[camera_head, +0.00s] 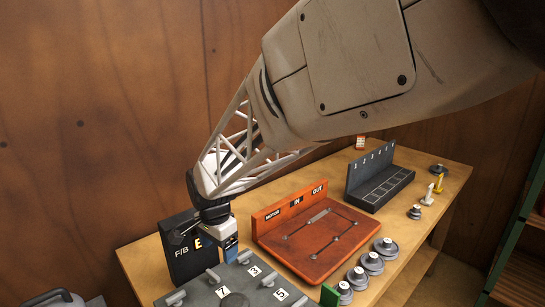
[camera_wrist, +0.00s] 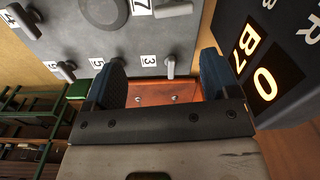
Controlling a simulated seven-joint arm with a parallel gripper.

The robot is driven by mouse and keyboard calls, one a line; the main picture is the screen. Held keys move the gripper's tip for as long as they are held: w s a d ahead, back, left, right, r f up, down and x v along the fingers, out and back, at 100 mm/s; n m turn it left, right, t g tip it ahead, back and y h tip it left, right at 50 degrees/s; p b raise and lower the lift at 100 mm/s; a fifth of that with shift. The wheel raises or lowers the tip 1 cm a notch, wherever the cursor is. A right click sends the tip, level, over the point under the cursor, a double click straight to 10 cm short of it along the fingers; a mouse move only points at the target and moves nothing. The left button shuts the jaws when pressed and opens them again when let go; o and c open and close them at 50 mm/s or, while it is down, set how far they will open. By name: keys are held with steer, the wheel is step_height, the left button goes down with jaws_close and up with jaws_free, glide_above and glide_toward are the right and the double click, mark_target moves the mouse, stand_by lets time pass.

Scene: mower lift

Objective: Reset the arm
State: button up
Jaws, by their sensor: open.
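My arm reaches in from the upper right in the head view. My gripper (camera_head: 228,250) points down at the near left of the wooden table (camera_head: 140,262), in front of a black display box (camera_head: 180,255). In the wrist view my gripper (camera_wrist: 162,70) has two blue fingers spread apart with nothing between them. The grey panel (camera_head: 240,285) with numbered levers lies beneath and beside it. In the wrist view the grey panel (camera_wrist: 100,40) fills the upper left, and the lit display box (camera_wrist: 262,60) stands close on the right.
A red-orange board (camera_head: 320,255) labelled MOTOR, IN and OUT stands right of the panel. A dark numbered rack (camera_head: 378,190) is farther back. Several round grey knobbed discs (camera_head: 372,262) line the front edge. A green block (camera_head: 329,295) is near them. A wooden wall stands behind.

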steer(key=s+d+r+n+t, duration=0.15)
steer(key=s+d+r, duration=0.25)
steer(key=d, duration=0.6)
steer(key=s+d+r+n, duration=0.2)
steer(key=s+d+r, duration=0.15)
steer(key=d, duration=0.65)
steer(key=s+d+r+n, duration=0.1)
steer(key=s+d+n, duration=0.2)
steer(key=s+d, duration=1.1)
steer(key=shift+s+d+n+t, duration=0.25)
steer(key=shift+s+n+t, duration=0.1)
steer(key=shift+s+t, duration=0.15)
steer(key=shift+w+a, duration=0.1)
stand_by(1.2)
